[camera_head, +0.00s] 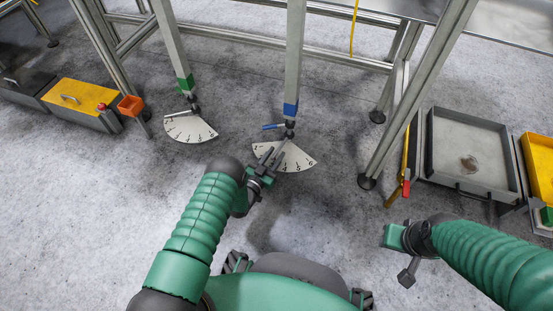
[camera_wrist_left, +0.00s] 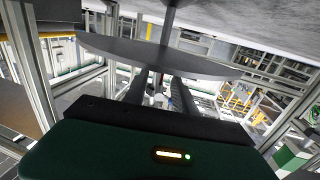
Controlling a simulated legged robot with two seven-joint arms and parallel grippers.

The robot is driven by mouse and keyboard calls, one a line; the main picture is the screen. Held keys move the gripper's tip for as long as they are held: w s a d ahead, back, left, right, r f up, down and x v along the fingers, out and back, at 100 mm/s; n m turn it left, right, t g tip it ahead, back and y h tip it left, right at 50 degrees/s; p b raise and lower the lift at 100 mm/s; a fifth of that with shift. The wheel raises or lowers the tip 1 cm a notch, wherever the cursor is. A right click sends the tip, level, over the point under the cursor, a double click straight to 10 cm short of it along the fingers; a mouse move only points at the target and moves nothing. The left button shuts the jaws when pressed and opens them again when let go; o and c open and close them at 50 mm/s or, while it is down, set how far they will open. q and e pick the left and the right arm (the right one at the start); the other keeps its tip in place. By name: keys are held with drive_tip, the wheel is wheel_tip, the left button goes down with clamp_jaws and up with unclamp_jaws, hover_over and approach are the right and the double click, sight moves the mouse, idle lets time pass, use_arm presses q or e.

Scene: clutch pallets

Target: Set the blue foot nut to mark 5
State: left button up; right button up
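The blue-banded leg (camera_head: 291,108) ends in a dark foot nut (camera_head: 290,131) above a white fan-shaped dial (camera_head: 297,158). A blue lever (camera_head: 272,126) sticks out to the left by the nut. The dial's numbers are too small to read surely. My left gripper (camera_head: 274,150) is over the dial's left part, just below the nut in the picture, with its fingers apart. In the left wrist view the two fingers (camera_wrist_left: 163,92) show a gap, with a grey disc (camera_wrist_left: 160,55) across their far part. My right gripper (camera_head: 408,271) hangs at the right, away from the dial; its fingers are unclear.
A green-banded leg with another dial (camera_head: 190,128) stands to the left. An orange bin (camera_head: 131,105) and yellow box (camera_head: 84,99) lie farther left. A slanted metal frame leg (camera_head: 412,95) and grey tray (camera_head: 470,150) are at the right. The floor in front is clear.

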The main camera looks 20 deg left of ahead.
use_arm(q)
drive_tip(key=shift+w+d+r, duration=0.1)
drive_tip(key=shift+w+d, duration=0.05)
drive_tip(key=shift+w, duration=0.45)
clamp_jaws()
idle(1.0)
